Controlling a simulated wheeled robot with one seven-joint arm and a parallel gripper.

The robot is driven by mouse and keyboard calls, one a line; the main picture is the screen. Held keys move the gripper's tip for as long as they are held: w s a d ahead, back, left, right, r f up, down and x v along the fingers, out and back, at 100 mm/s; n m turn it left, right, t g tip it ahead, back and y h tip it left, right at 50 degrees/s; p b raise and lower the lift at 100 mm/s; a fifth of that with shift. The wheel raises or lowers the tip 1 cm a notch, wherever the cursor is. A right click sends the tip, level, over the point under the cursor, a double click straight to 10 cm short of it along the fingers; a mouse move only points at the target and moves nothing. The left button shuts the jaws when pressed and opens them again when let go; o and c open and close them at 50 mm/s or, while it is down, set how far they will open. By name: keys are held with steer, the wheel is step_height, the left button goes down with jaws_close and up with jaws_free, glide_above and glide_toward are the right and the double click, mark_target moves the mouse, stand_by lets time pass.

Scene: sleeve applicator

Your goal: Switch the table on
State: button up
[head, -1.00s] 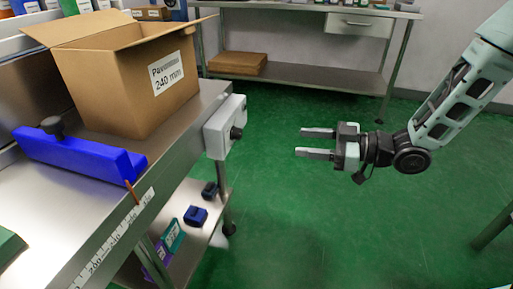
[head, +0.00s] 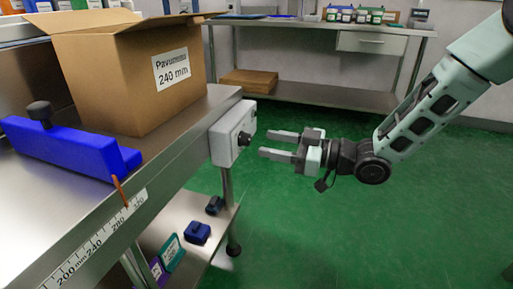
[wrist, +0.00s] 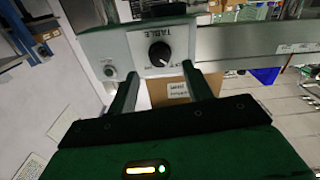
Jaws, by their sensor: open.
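The table (head: 150,178) is a steel bench with a ruler strip along its front edge. A light grey switch box (head: 226,143) is fixed at its right end, with a black knob (head: 243,139) facing my gripper. In the wrist view the box (wrist: 103,48) is marked TABLE, with a round black knob (wrist: 160,54) and a smaller round fitting (wrist: 109,71) beside it. My gripper (head: 272,144) is open and empty, a short way to the right of the knob and apart from it. In the wrist view the knob shows just beyond and between the fingertips (wrist: 165,84).
A cardboard box (head: 140,80) marked 240 mm and a blue stop (head: 70,150) with a black knob stand on the table. A lower shelf (head: 180,222) holds small blue items. A second bench (head: 300,92) stands behind. Green floor is clear to the right.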

mark_target(250, 139)
steer(key=shift+b+x, duration=0.55)
steer(key=shift+x, duration=1.75)
steer(key=c, duration=1)
